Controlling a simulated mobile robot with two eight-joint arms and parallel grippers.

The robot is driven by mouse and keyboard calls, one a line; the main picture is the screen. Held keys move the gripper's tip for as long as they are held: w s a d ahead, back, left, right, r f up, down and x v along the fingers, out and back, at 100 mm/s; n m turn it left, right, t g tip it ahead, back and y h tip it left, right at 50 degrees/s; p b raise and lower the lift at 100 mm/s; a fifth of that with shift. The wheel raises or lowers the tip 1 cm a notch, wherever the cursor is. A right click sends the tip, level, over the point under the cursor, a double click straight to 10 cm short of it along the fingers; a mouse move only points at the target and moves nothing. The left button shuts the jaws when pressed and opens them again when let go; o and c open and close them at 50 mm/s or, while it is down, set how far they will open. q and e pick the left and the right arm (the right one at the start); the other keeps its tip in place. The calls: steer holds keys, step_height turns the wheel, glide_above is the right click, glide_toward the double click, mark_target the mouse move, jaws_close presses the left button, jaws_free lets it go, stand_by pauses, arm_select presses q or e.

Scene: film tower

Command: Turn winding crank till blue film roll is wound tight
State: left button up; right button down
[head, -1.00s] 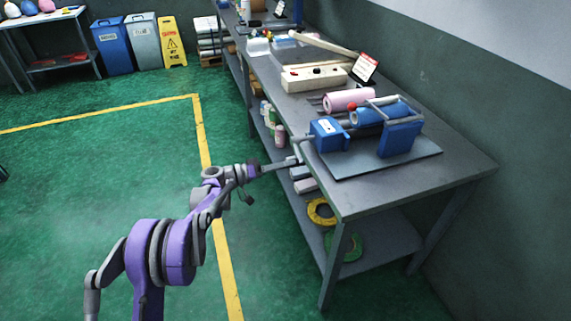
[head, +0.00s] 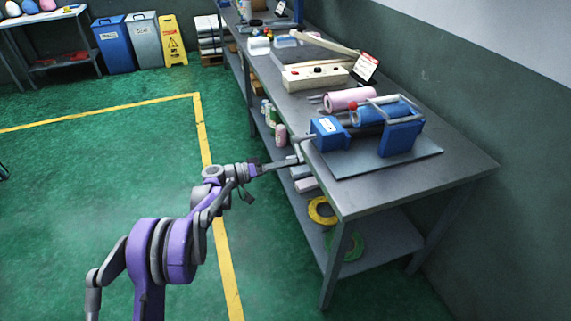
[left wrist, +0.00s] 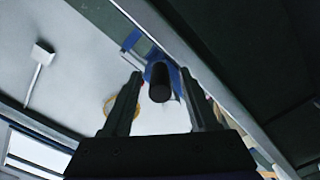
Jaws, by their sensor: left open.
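The blue film roll (head: 376,114) lies in the winder between a blue housing (head: 326,134) and a larger blue block (head: 399,139) on the workbench. A thin grey crank part (head: 306,138) sticks out left of the housing, over the bench edge. My left gripper (head: 299,155) is just off that edge, close to the crank. In the left wrist view a dark cylindrical handle (left wrist: 160,82) shows between the two spread fingers (left wrist: 158,110). The gripper is open, and I see no clear contact. My right gripper is not in view.
A pink roll (head: 348,99) lies behind the blue one. A control box (head: 315,78) stands farther back on the bench (head: 445,180). Yellow (head: 321,211) and green rings lie on the shelf below. The green floor (head: 90,180) on the left is clear.

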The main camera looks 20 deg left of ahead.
arm_select(q)
steer(key=v, duration=1.1)
steer(key=shift+d, duration=0.15)
steer(key=s+d+r+n+g+y+p, duration=0.1)
steer(key=s+d+r+g+y+p, duration=0.4)
steer(key=s+d, duration=0.75)
steer(key=s+a+r+y+p, duration=0.1)
steer(key=s+y+p, duration=0.5)
steer(key=s, duration=1.5)
steer(key=a+y, duration=0.1)
steer(key=y, duration=0.3)
steer(key=shift+s+a+r, duration=0.2)
steer(key=shift+s, duration=0.05)
steer(key=shift+f+n, duration=0.1)
steer(key=shift+n, duration=0.2)
